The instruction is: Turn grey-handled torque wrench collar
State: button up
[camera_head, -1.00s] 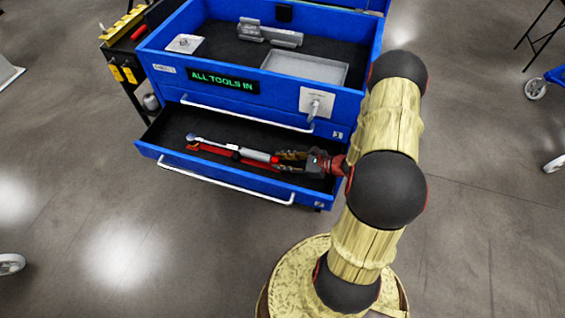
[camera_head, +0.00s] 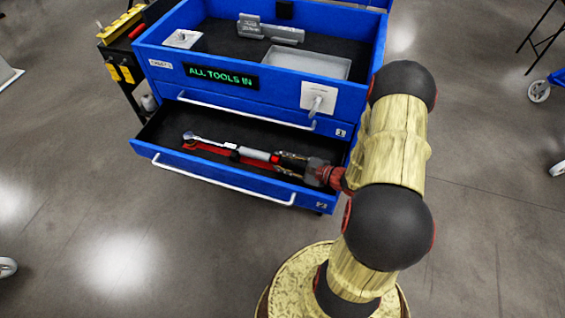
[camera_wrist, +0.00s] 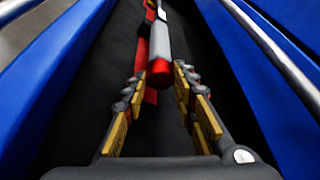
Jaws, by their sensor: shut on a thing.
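The torque wrench (camera_head: 257,154) lies in the open lower drawer, with a silver ratchet head at the left, a grey handle and a red end collar. In the wrist view its grey handle (camera_wrist: 160,42) points away from me and the red collar (camera_wrist: 159,74) faces me. My gripper (camera_head: 279,158) reaches into the drawer from the right. In the wrist view my gripper's fingers (camera_wrist: 164,78) stand on both sides of the red collar and are shut on it. The exact contact is hard to see.
A red holder (camera_head: 205,150) lies beneath the wrench. The drawer's blue front (camera_head: 190,172) and its side walls are close around my gripper. Above, the chest's upper tray holds a grey bin (camera_head: 307,65) and a grey fixture (camera_head: 270,31). A display reads "ALL TOOLS IN" (camera_head: 220,77).

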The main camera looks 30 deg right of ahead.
jog(key=o, duration=1.2)
jog(key=shift+c, duration=0.2)
notch_tip(320, 180, up, 10)
